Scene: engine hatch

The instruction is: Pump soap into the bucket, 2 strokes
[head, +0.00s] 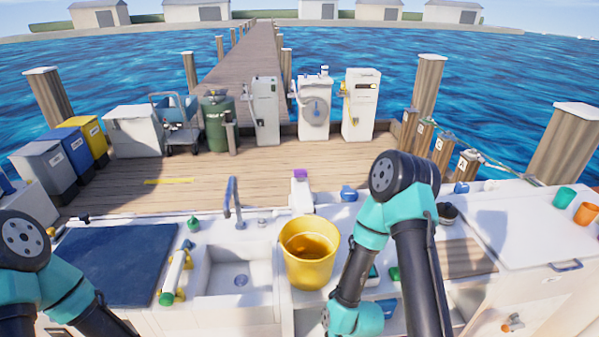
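A yellow bucket (310,268) stands upright at the counter, just right of the sink; its open top shows a brownish inside. A small white item with a purple top (300,175) stands behind the bucket. A small green item (193,224) stands behind the sink, to its left. I cannot tell which, if either, is the soap pump. My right arm reaches down just right of the bucket, and its gripper is out of view below the frame. My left arm is at the lower left corner, its gripper also out of view.
The white sink (240,280) has a tall faucet (232,197) behind it. A dark blue mat (115,262) lies at left. A white roller-like item (174,272) lies between them. Green (564,198) and orange (587,213) cups stand far right.

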